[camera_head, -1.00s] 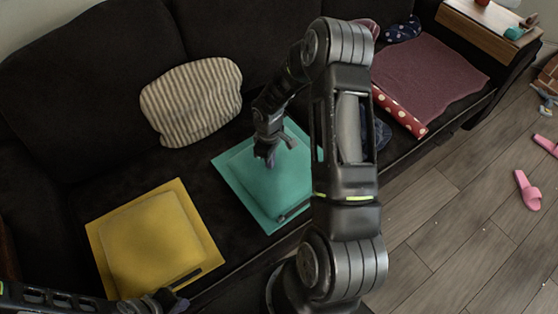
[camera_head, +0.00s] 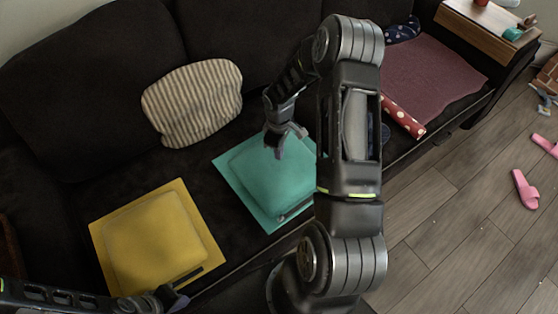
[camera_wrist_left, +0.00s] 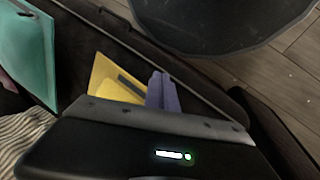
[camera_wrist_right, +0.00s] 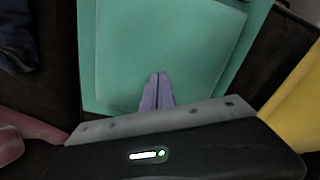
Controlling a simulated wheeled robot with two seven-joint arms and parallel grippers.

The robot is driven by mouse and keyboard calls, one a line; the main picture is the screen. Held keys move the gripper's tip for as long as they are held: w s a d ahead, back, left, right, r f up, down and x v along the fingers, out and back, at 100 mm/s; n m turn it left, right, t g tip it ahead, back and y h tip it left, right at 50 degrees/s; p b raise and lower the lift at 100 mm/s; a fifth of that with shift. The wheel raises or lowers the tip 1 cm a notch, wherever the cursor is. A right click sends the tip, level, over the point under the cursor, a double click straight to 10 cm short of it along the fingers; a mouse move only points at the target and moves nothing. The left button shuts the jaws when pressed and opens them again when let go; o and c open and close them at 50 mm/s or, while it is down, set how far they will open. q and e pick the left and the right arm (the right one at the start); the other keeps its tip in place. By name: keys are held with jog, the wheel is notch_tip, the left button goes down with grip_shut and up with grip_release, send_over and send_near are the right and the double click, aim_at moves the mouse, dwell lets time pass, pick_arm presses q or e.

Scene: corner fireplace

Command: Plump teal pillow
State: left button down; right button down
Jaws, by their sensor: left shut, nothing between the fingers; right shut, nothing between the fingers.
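The teal pillow (camera_head: 265,180) lies flat on the dark sofa seat, square with a raised middle. My right arm hides its right part. My right gripper (camera_head: 276,150) is shut and empty above the pillow's back part. The pillow (camera_wrist_right: 170,45) fills much of the right wrist view, with the shut fingertips (camera_wrist_right: 157,92) in front of it; a gap cannot be measured there. My left gripper (camera_head: 180,300) is shut and empty by the front edge of the yellow pillow (camera_head: 155,240). The left wrist view shows its shut fingers (camera_wrist_left: 162,92) beside the yellow pillow and the teal pillow at upper left.
A striped cushion (camera_head: 193,103) leans on the sofa back. A mauve blanket (camera_head: 435,72) and a red dotted roll (camera_head: 404,117) lie on the right seat. A wooden tray (camera_head: 490,28) is on the armrest. Pink slippers (camera_head: 525,190) lie on the floor.

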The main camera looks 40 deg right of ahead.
aim_at(287, 155)
jog(key=shift+f+b, duration=1.05)
jog(key=shift+f, duration=0.35)
jog(key=shift+r, duration=0.15)
jog(key=shift+d+r+p, duration=0.3)
jog(key=shift+p, duration=0.1)
jog(key=shift+s+d+r+p, duration=0.1)
jog(key=shift+d+r+p, duration=0.25)
jog(key=shift+d+r, duration=0.3)
jog(key=shift+d+r+p, duration=0.3)
jog(key=shift+d+r, duration=0.1)
jog(key=shift+d, duration=0.45)
jog(key=shift+f, duration=0.1)
jog(key=shift+f+b, duration=1.25)
jog(key=shift+f, duration=0.2)
jog(key=shift+r+p, duration=1.1)
jog(key=shift+r, duration=0.5)
